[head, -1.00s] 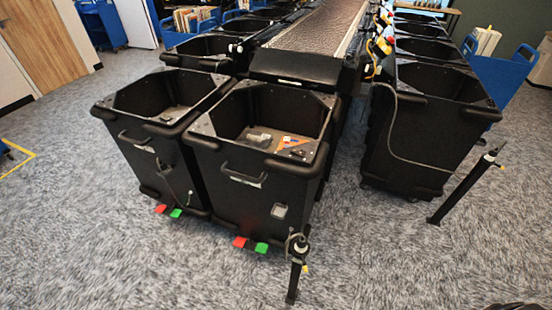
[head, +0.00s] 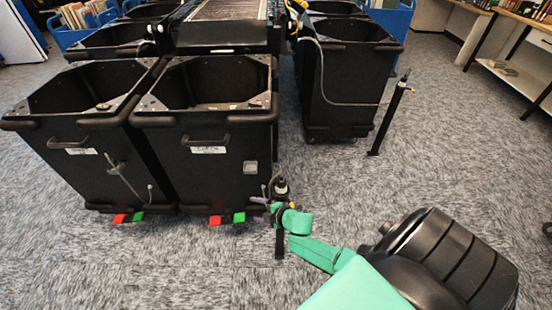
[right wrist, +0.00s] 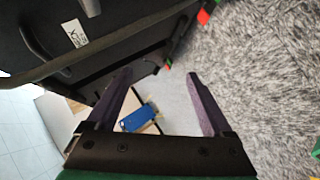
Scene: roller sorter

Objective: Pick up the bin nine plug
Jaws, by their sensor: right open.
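I cannot read which bin is number nine. My left gripper is out of view.
The left black bin (head: 75,135) has a cable hanging on its front. Another bin (head: 345,85) has a cable running to a second post (head: 390,118). Red and green pedals (head: 227,218) stick out low. The carpet in front is clear.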

